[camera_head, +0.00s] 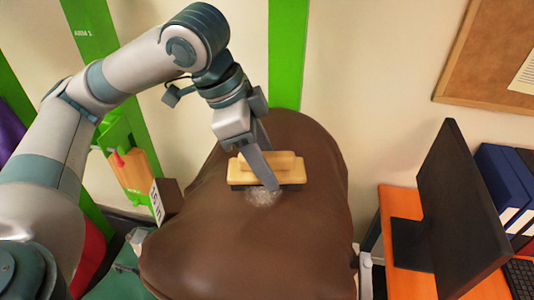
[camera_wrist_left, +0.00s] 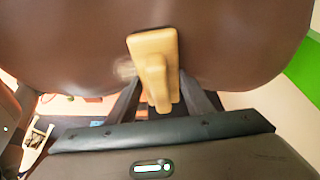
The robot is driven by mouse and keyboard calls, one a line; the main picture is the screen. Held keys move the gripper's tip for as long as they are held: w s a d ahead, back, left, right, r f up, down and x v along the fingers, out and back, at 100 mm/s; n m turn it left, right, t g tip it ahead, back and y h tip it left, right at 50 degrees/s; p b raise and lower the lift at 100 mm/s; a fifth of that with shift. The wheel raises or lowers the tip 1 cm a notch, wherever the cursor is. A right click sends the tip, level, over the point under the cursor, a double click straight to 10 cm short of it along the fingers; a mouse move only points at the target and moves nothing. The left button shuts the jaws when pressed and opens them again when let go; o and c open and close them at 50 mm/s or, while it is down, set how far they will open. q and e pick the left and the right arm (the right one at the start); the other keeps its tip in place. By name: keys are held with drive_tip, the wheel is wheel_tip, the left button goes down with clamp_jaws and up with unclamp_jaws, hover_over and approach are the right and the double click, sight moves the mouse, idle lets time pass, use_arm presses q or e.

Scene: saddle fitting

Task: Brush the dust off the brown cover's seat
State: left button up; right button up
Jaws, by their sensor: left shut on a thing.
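The brown cover (camera_head: 240,245) is a large rounded shape filling the lower middle of the head view. A pale patch of dust (camera_head: 263,196) lies on its seat, just in front of the brush. The brush (camera_head: 250,169) has a light wooden body with dark bristles below, close to or on the cover. My left gripper (camera_head: 268,178) is shut on the brush. The brush (camera_wrist_left: 155,65) also shows between my left fingers in the left wrist view, against the brown cover (camera_wrist_left: 70,45), with a pale smudge of dust (camera_wrist_left: 125,69) beside it. My right gripper is not in view.
A black monitor (camera_head: 455,205) stands on an orange desk (camera_head: 400,205) at the right, with blue binders (camera_head: 503,185) and a keyboard (camera_head: 521,278). A cork board (camera_head: 480,60) hangs on the wall. A small dark box (camera_head: 165,199) is left of the cover.

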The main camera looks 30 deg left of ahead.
use_arm(q)
drive_tip(key=shift+s+d+r+p, duration=0.1)
drive_tip(key=shift+s+d+p, duration=0.05)
drive_tip(key=shift+s+p, duration=0.3)
drive_tip(key=shift+s+d+p, duration=0.15)
drive_tip(key=shift+s+p, duration=0.2)
drive_tip(key=shift+s, duration=0.2)
drive_tip(key=shift+s+f+b, duration=0.15)
drive_tip(key=shift+f+b, duration=0.1)
drive_tip(key=shift+b, duration=0.5)
drive_tip(key=shift+s+d+r+b, duration=0.1)
drive_tip(key=shift+s+d+b, duration=0.1)
drive_tip(key=shift+s+b, duration=0.6)
drive_tip(key=shift+w+r, duration=0.1)
